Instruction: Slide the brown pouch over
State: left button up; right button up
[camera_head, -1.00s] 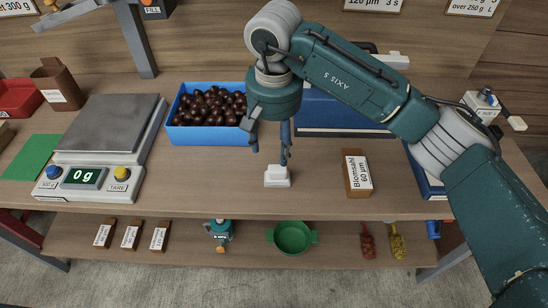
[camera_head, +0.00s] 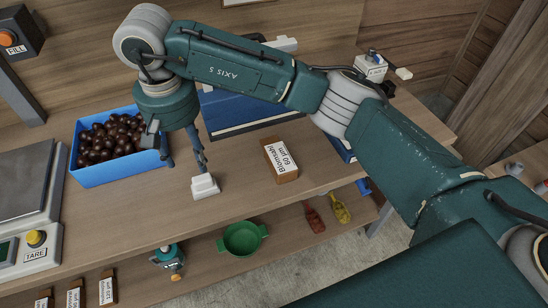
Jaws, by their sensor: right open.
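The brown pouch (camera_head: 281,161) stands on the wooden bench right of centre, with a white label reading something like "Blomsahl 60 µm". My right gripper (camera_head: 186,164) points down over the bench, left of the pouch and clearly apart from it. Its fingers are spread, with nothing seen held between them. A small white block-like object (camera_head: 205,187) sits just below its right fingertip; I cannot tell whether they touch. My left gripper is out of the picture.
A blue crate (camera_head: 93,178) of chestnuts stands left of the gripper, close to it. A scale (camera_head: 22,205) is at the left edge. The bench's front strip near the pouch is clear. A green bowl (camera_head: 243,239) sits on the shelf below.

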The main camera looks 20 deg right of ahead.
aim_at(282, 166)
jog(key=i+j+z, duration=0.1)
jog(key=j+z, duration=0.3)
jog(key=i+j+z, duration=0.1)
jog(key=j+z, duration=0.75)
